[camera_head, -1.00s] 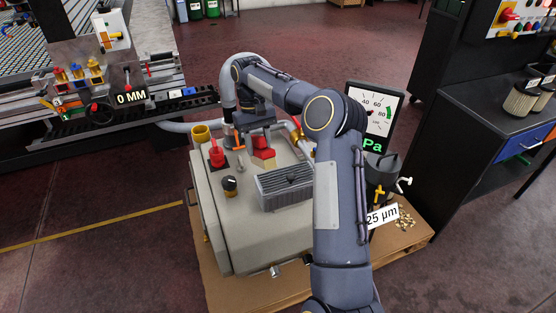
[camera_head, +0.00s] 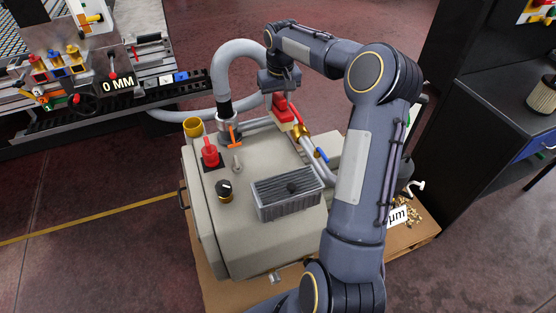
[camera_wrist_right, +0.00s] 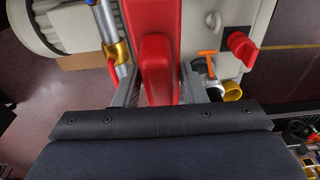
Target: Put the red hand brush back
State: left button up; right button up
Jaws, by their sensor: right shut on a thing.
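The red hand brush (camera_head: 280,108) is in my right gripper (camera_head: 284,92), over the far part of the beige vacuum pump housing. Pale bristles show at its lower edge in the head view. In the right wrist view the red brush (camera_wrist_right: 158,65) runs up from between the two grey fingers of my right gripper (camera_wrist_right: 159,88), which are shut on its handle. I cannot tell how far the brush is above what lies under it. My left gripper is not in view.
The pump housing (camera_head: 240,240) carries a red knob (camera_head: 210,155), a black dial (camera_head: 224,190), a finned grey block (camera_head: 287,195) and an orange-handled valve (camera_head: 234,135). A grey hose (camera_head: 222,65) arches behind. Brass fitting and pipes (camera_head: 301,131) lie close to the brush.

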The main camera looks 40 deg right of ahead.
notch_tip(320, 180, down, 14)
jog(key=t+b, duration=0.1)
jog(key=b, duration=0.9)
jog(key=shift+w+d+r+t+h, duration=0.15)
jog(key=shift+w+r+t+h, duration=0.1)
jog(key=shift+t+h, duration=0.05)
notch_tip(320, 180, down, 10)
jog(key=shift+f+b, duration=0.1)
jog(key=shift+b, duration=1)
jog(key=o, duration=1)
jog(key=shift+c, duration=0.2)
